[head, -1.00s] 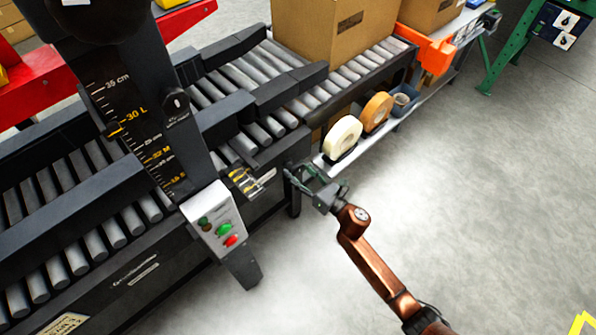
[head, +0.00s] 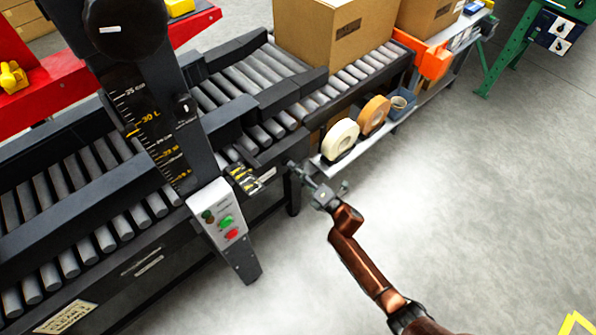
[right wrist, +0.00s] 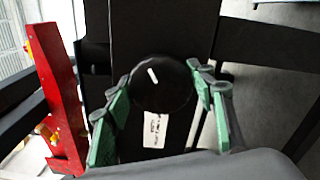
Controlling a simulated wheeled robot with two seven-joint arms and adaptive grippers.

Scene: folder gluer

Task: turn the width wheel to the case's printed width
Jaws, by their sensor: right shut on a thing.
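The width wheel (right wrist: 165,90) is a round black knob with a white mark, seen in the right wrist view above a white label too blurred to read. My right gripper (head: 295,167) has its green fingers on either side of the wheel and is shut on it. It reaches the machine's side at the roller end in the head view, where the wheel is too small to make out. The cardboard case (head: 322,35) stands on the rollers at the back; its dark print is unreadable here. A small plate with yellow marks (head: 243,178) sits left of my right gripper. My left gripper is out of view.
A black column with a scale (head: 150,125) and a large top knob (head: 125,25) stands at the left. A control box (head: 218,218) has green and red buttons.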

